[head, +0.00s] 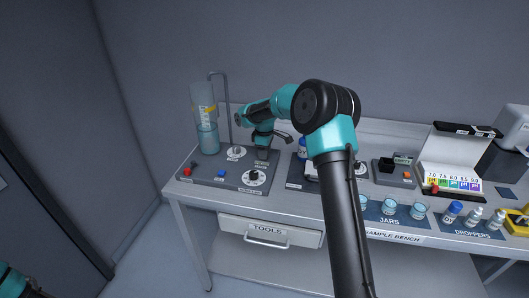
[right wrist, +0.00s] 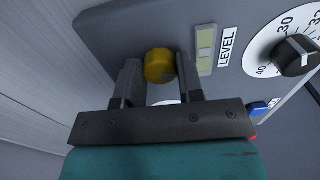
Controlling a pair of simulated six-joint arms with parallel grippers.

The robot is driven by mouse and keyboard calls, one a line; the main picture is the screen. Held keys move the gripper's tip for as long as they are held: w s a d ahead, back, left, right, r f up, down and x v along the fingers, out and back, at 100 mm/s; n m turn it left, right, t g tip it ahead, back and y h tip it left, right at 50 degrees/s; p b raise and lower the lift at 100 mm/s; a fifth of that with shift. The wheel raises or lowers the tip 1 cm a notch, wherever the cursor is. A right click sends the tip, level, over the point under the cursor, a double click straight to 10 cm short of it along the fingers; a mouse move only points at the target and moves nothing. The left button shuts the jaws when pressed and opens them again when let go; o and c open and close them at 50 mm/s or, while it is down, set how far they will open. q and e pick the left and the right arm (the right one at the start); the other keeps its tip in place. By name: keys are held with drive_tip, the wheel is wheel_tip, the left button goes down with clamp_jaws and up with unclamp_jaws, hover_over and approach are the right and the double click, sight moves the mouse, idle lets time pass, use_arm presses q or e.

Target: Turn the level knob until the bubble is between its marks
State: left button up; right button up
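The level knob (right wrist: 158,65) is yellow and shows in the right wrist view, on the grey panel. My right gripper (right wrist: 160,73) has its two dark fingers on either side of the knob, very close to its sides. I cannot tell whether both fingers press on it. The level vial (right wrist: 206,46) is a pale yellow-green strip just right of the right finger, beside the LEVEL label (right wrist: 228,46). I cannot make out the bubble against its marks. In the head view my right gripper (head: 264,153) is over the left console and hides the knob. My left gripper is out of view.
A black dial (right wrist: 295,56) with numbers and a blue button (right wrist: 258,108) are near the knob. In the head view a clear cylinder (head: 207,128) and a bent tube (head: 228,105) stand left of the gripper. Jars (head: 389,206) and droppers (head: 473,217) are to the right.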

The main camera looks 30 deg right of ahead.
drive_tip(key=o, duration=0.4)
wheel_tip(320, 180, up, 17)
drive_tip(key=shift+r, duration=0.2)
idle(0.6)
idle(0.3)
